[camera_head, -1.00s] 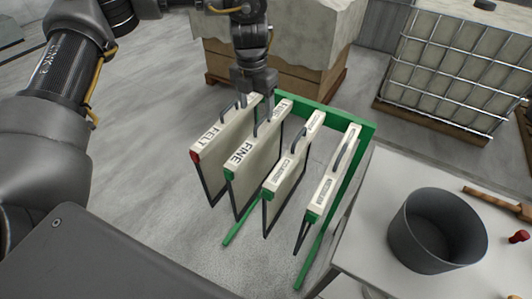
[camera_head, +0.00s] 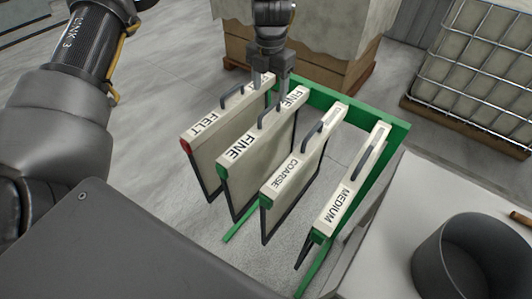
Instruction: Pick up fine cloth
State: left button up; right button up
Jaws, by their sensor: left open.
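The fine cloth (camera_head: 258,140) is a pale flat frame marked FINE, with a green corner at its near end and a grey handle on its top edge. It hangs in a green rack (camera_head: 395,140) between the felt cloth (camera_head: 218,130) and the coarse cloth (camera_head: 300,165). The medium cloth (camera_head: 350,190) hangs at the right. My left gripper (camera_head: 270,84) is open, with its fingers pointing down at the far part of the fine cloth, close to its handle. I cannot tell whether the fingers touch it. My right gripper is out of view.
A grey bucket (camera_head: 468,262) stands on a pale table (camera_head: 385,255) at the right. A covered crate on a wooden pallet (camera_head: 345,72) stands behind the rack, and a caged tank (camera_head: 480,75) is at the back right. The floor left of the rack is clear.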

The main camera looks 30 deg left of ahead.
aim_at(269, 120)
pick_arm(q)
notch_tip(269, 120, down, 4)
jog(key=shift+s+d+r, duration=0.1)
jog(key=shift+s, duration=0.05)
jog(key=shift+w+f, duration=0.2)
jog(key=shift+f, duration=0.4)
jog(key=shift+s+f+p, duration=0.15)
jog(key=shift+s+p, duration=0.05)
jog(key=shift+p, duration=0.15)
notch_tip(269, 120, down, 4)
jog(key=shift+w+f+p, duration=0.1)
jog(key=shift+p, duration=0.7)
jog(key=shift+f, duration=0.3)
jog(key=shift+c, duration=0.5)
grip_shut()
